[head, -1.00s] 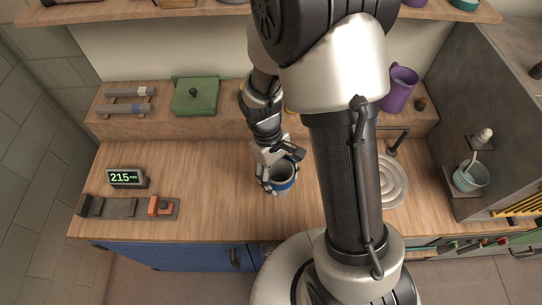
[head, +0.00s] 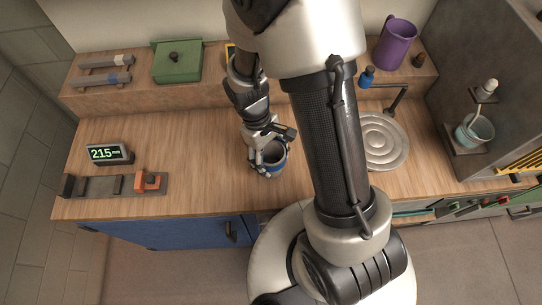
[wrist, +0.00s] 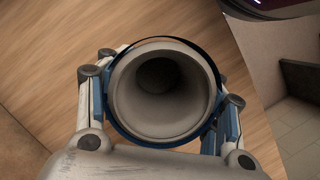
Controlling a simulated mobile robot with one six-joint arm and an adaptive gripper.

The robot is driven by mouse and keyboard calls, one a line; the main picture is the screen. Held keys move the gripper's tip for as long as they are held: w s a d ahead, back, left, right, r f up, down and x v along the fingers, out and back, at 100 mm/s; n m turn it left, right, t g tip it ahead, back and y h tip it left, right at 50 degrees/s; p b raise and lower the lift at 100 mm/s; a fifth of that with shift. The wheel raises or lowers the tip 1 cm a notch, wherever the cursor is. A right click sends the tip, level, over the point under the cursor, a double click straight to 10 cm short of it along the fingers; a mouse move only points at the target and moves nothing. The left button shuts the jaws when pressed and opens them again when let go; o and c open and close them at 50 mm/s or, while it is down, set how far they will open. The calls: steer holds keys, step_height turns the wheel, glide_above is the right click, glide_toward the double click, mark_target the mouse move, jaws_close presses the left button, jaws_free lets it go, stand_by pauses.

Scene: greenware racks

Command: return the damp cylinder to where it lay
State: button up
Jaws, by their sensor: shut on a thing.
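A pale grey hollow cylinder with a blue band (head: 273,160) is in my gripper (head: 268,163), over the wooden counter left of my arm column. In the wrist view the cylinder (wrist: 163,92) faces the camera with its open end, dark inside. My gripper's fingers (wrist: 160,110) stand on both sides of it, closed against the blue band. Whether its lower end touches the counter is hidden. Two grey bars (head: 104,61) (head: 102,79) lie on small cradles on the back ledge at left. No mark shows where the cylinder lay.
A display reading 215 (head: 109,153) and a grey slide gauge with an orange block (head: 147,181) stand at left. A green lidded box (head: 177,64) is on the ledge. A ridged round disc (head: 383,142) and a cup on a stand (head: 474,131) are at right.

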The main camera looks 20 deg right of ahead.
steer(key=shift+f+b, duration=0.5)
steer(key=shift+f, duration=0.25)
stand_by(0.3)
steer(key=o, duration=1.5)
steer(key=shift+r, duration=0.1)
steer(key=v, duration=1.2)
steer(key=shift+r, duration=0.2)
steer(key=s+r+m+t, duration=0.1)
steer(key=s+r+t, duration=0.1)
steer(key=s+r, duration=0.2)
steer(key=s+d+r+m+t+y, duration=0.1)
steer(key=s+r+m+t, duration=0.1)
steer(key=r, duration=0.4)
steer(key=s+r+m+t, duration=0.2)
steer(key=s+r+t, duration=0.1)
steer(key=s+r, duration=0.2)
steer(key=shift+s+d+r, duration=0.2)
steer(key=shift+s+d, duration=0.05)
steer(key=shift+s, duration=0.1)
